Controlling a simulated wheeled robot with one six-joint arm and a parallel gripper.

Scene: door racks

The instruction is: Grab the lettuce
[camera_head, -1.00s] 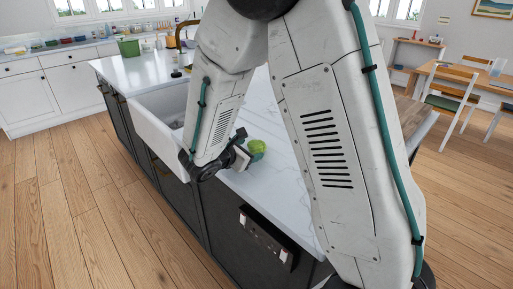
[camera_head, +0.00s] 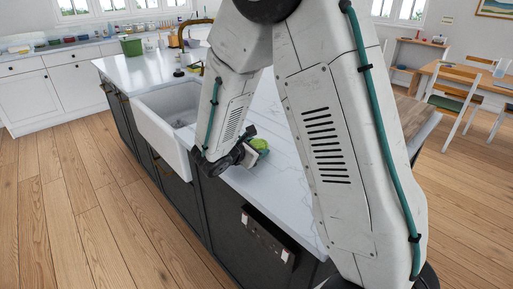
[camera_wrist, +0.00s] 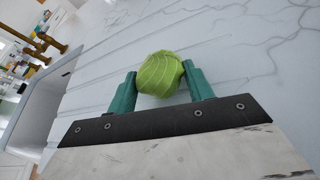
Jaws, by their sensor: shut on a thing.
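The lettuce (camera_wrist: 160,74) is a round, pale green head with light veins. In the wrist view it sits between the two teal fingers of my gripper (camera_wrist: 161,88), which are shut on it from both sides. In the head view the lettuce (camera_head: 259,145) shows at the tip of my gripper (camera_head: 256,154), over the white island counter (camera_head: 215,82). My gripper and arm hide part of it there. I cannot tell whether the lettuce touches the counter or is just above it.
A white sink (camera_head: 172,118) with a brass faucet (camera_head: 186,36) is set in the island, left of my gripper. A green bin (camera_head: 131,46) stands at the island's far end. The marble around the lettuce is clear. A wooden table with chairs (camera_head: 455,97) stands at right.

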